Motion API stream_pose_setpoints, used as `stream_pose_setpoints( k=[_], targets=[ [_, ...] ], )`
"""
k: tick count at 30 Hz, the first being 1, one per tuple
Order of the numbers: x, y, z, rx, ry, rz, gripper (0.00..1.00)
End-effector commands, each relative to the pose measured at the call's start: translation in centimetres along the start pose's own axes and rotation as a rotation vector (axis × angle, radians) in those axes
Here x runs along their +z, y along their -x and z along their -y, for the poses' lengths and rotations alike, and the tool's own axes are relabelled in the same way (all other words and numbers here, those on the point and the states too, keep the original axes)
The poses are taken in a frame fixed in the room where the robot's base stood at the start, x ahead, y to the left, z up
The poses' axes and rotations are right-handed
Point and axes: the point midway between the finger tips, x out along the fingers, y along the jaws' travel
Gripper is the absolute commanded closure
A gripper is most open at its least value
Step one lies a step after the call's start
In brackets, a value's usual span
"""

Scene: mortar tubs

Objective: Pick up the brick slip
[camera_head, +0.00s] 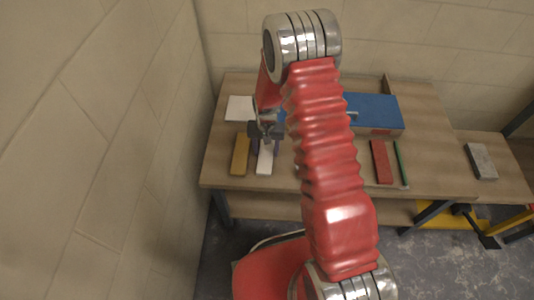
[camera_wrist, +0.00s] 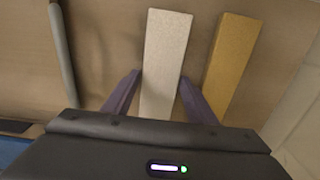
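A pale, off-white slip (camera_head: 265,160) lies flat on the wooden bench, with an ochre slip (camera_head: 240,155) to its left. A red slip (camera_head: 381,162) lies farther right; the frames do not mark which is the brick slip. In the wrist view the pale slip (camera_wrist: 165,55) runs between my two dark fingers, and the ochre slip (camera_wrist: 232,60) is to the right. My gripper (camera_wrist: 160,77) is open, one finger along each long side of the pale slip; contact cannot be told. My gripper (camera_head: 265,133) is over the slip's far end.
A blue box (camera_head: 378,112) stands at the back of the bench (camera_head: 435,180), partly behind my arm. A white sheet (camera_head: 239,108) lies back left. A green rod (camera_head: 401,165) is beside the red slip. A grey block (camera_head: 481,161) lies at far right. A grey bar (camera_wrist: 63,55) shows left.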

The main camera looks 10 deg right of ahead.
Motion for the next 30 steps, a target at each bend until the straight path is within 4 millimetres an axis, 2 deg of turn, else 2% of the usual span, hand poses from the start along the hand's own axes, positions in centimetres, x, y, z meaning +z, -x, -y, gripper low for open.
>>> stream_pose_setpoints(
  k=[2, 18, 26, 30],
  targets=[
    [0.00, 0.01, 0.00, 0.000, 0.000, 0.000, 0.54],
    [-0.04, 0.04, 0.02, 0.000, 0.000, -0.001, 0.91],
    [-0.05, 0.15, 0.02, 0.000, 0.000, -0.001, 0.91],
    [-0.08, 0.81, 0.02, -0.001, 0.000, -0.002, 0.91]
  ],
)
